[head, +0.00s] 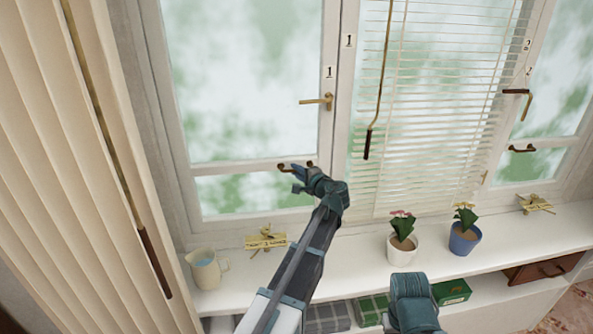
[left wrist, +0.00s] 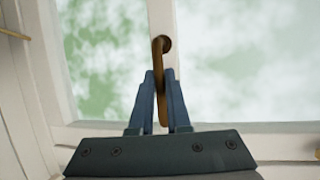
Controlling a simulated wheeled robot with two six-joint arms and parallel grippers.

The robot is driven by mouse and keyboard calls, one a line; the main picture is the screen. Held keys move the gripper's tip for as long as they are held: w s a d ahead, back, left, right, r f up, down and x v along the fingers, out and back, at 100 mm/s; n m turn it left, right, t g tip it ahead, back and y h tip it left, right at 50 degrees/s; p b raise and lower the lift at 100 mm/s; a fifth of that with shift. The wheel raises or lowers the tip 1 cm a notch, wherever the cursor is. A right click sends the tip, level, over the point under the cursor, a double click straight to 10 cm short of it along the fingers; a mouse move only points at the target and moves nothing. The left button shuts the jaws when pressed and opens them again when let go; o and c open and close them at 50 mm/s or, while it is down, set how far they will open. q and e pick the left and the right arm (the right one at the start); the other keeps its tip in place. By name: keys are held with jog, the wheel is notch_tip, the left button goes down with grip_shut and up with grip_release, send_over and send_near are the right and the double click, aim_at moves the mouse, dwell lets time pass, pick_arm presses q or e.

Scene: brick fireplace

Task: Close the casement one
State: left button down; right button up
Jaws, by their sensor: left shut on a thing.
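Casement one (head: 247,84) is the left window, a white frame with a label "1" on its right stile. A brass lever handle (head: 318,101) on that stile lies horizontal. A brown pull handle sits on the lower crossbar; in the left wrist view the pull handle (left wrist: 158,60) stands between my fingers. My left gripper (head: 299,172) is shut on this pull handle and hides part of it in the head view. The casement looks in line with its frame, but I cannot tell whether it is slightly ajar. Part of my right arm shows at the bottom; its fingers are not visible.
The white sill holds a jug (head: 206,269), a brass stay (head: 265,240), a white flowerpot (head: 402,247) and a blue flowerpot (head: 464,239). A blind (head: 440,90) covers the middle window. A slatted vertical blind (head: 65,150) hangs at left.

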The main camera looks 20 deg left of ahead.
pick_arm(q)
jog(key=c, duration=1.2)
grip_release()
jog(key=shift+s+f, duration=0.15)
jog(key=shift+s, duration=0.1)
jog(key=shift+o, duration=0.2)
jog(key=shift+d, duration=0.1)
jog(key=p+v, duration=0.2)
jog(key=v, duration=1.2)
jog(key=shift+p, duration=0.3)
jog(key=s+d+f+n+g+h, duration=0.3)
jog(key=s+d+f+g+h, duration=0.25)
jog(key=s+f, duration=0.75)
jog(key=s+d+f+g+h, duration=0.2)
jog(key=s+d+h, duration=0.1)
jog(key=s+d, duration=0.3)
jog(key=s+d+f+n+g+h, duration=0.1)
jog(key=s+d+f+g+h, duration=0.1)
jog(key=s+d, duration=0.4)
jog(key=s+h, duration=0.1)
jog(key=s, duration=0.2)
jog(key=shift+f, duration=0.3)
